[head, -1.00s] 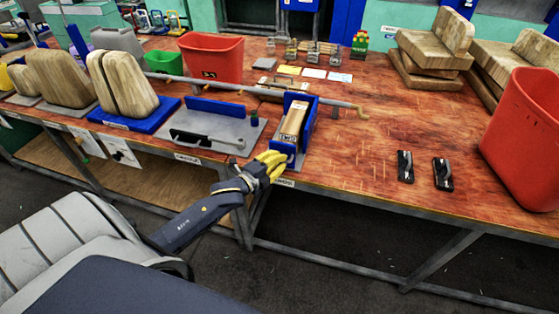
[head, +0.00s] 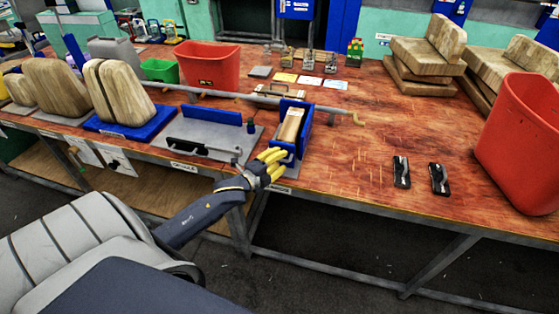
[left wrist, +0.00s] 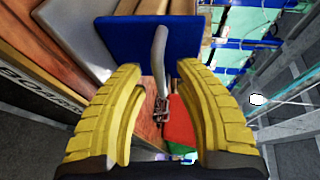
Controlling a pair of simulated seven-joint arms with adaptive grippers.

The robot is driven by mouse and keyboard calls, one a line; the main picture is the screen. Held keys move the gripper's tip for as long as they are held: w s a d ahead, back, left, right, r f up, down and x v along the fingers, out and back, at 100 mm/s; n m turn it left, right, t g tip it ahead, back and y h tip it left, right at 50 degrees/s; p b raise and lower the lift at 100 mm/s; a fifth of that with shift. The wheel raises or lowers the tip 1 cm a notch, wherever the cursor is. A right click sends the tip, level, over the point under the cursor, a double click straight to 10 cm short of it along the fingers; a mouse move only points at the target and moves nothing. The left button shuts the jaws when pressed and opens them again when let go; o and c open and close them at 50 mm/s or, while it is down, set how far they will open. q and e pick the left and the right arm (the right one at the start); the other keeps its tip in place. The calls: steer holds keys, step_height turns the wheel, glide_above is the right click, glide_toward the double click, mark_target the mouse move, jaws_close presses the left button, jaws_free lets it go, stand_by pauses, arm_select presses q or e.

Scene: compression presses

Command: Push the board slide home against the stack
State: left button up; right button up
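The slide fixture on the bench has blue upright plates (head: 305,122) around a stack of light wooden boards (head: 291,124). In the left wrist view, a blue plate (left wrist: 125,42) stands upright before the fingers, with wooden boards (left wrist: 190,14) behind it. My left gripper (head: 284,163) is at the bench's front edge, just in front of the fixture. Its yellow fingers (left wrist: 160,72) are apart, and a grey bar (left wrist: 160,58) shows between them. I cannot tell whether they touch the plate or bar. My right gripper is not in view.
A grey plate fixture with a blue fence (head: 213,114) lies left of the board fixture. A long grey rod (head: 340,111) runs behind it. A red bin (head: 209,66) stands behind, another red bin (head: 522,140) at right. Bench between fixture and two black clamps (head: 401,172) is clear.

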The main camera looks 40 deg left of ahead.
arm_select(q)
steer(key=s+r, duration=0.2)
steer(key=s, duration=0.9)
steer(key=shift+s+a, duration=0.35)
steer(key=shift+s, duration=0.05)
steer(key=shift+r, duration=0.1)
steer(key=shift+c, duration=0.2)
